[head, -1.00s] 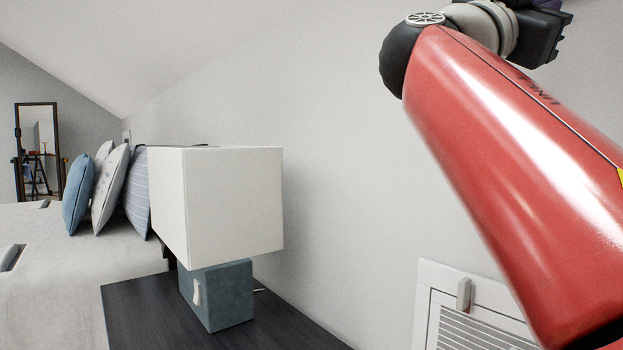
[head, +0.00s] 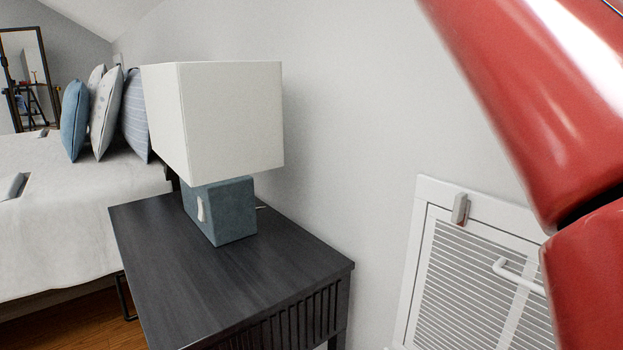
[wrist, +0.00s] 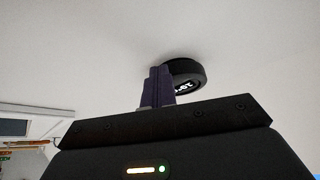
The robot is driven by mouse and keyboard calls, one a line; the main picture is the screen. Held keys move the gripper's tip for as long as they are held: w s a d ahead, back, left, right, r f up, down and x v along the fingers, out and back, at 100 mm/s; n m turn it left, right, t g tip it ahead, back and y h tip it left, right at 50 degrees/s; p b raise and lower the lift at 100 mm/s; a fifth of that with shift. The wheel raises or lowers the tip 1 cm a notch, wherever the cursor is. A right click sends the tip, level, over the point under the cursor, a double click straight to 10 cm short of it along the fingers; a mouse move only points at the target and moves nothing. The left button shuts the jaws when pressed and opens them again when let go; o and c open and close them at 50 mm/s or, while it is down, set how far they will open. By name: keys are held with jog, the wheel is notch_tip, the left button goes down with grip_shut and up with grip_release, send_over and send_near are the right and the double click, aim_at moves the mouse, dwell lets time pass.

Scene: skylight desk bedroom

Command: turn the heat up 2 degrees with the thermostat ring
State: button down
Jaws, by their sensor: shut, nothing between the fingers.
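The thermostat (wrist: 187,76) is a round black dial with a thick dark ring and small lit white characters on its face. It is on the pale wall in the wrist view, just right of my fingers. The characters are tilted and partly covered, so I cannot read the setting. My gripper (wrist: 158,72) is shut and empty, its two dark fingers together. The fingertips overlap the dial's left edge in the picture; I cannot tell whether they touch the ring. The head view shows neither the thermostat nor my gripper, only red links of my arm.
A dark nightstand (head: 210,285) bears a lamp with a white shade (head: 228,118) and blue base (head: 232,212). A bed with pillows (head: 108,112) is at left. A white louvred wall panel (head: 470,275) with a handle is low at right. The wall between is bare.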

jog(key=shift+w+a+r, duration=0.1)
jog(key=shift+w+a, duration=0.05)
jog(key=shift+w, duration=0.05)
jog(key=shift+w+a+r+p, duration=0.4)
jog(key=shift+w+a, duration=0.1)
jog(key=shift+w, duration=0.15)
jog(key=shift+w+a+r+p, duration=0.4)
jog(key=shift+w+r+p, duration=0.1)
jog(key=shift+w+p, duration=0.1)
jog(key=shift+a+r, duration=0.1)
jog(key=shift+r, duration=0.05)
dwell(0.3)
jog(key=shift+w, duration=0.1)
dwell(0.3)
jog(key=s+a, duration=0.3)
jog(key=a, duration=0.2)
jog(key=shift+s+f, duration=0.2)
jog(key=shift+f, duration=0.05)
jog(key=shift+a, duration=0.1)
dwell(0.3)
